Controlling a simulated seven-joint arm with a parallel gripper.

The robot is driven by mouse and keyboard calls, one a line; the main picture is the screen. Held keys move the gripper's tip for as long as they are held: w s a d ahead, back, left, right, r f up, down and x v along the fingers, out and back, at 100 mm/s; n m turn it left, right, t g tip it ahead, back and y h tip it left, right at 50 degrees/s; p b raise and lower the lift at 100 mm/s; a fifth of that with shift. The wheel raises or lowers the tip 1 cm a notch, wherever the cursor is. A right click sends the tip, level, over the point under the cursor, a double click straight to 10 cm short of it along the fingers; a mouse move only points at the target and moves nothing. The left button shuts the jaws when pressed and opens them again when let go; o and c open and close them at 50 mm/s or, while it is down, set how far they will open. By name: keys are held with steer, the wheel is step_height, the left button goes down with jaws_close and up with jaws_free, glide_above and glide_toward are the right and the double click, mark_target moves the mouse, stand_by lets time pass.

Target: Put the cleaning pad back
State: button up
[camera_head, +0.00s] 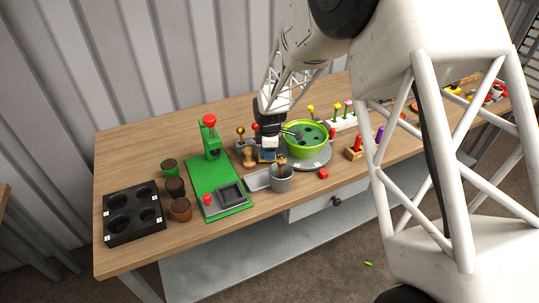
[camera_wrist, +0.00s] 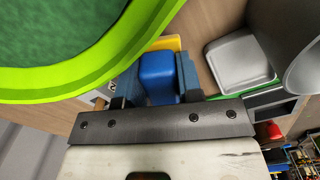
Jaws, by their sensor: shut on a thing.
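The cleaning pad, a blue block with a yellow edge beyond it, shows between my fingers in the wrist view (camera_wrist: 158,75). In the head view it is a small blue and yellow patch (camera_head: 267,156) just below my gripper (camera_head: 268,145). My gripper, also in the wrist view (camera_wrist: 157,88), is shut on the blue block. The block is left of the bright green bowl (camera_head: 301,146) in the head view, close to its rim. The pad's underside is hidden, and I cannot tell whether it touches the surface below.
A grey cup (camera_head: 281,182) and a shallow grey tray (camera_head: 256,183) stand in front of my gripper. A wooden-handled tool (camera_head: 249,160) is close on the left. A green press (camera_head: 220,188), pots and a black holed tray (camera_head: 133,230) are farther left. A red cube (camera_head: 323,174) lies in front.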

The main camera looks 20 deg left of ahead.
steer(key=shift+f, duration=0.75)
steer(key=shift+f, duration=0.1)
steer(key=o, duration=0.9)
step_height(320, 180, up, 12)
steer(key=shift+r, duration=0.15)
stand_by(0.7)
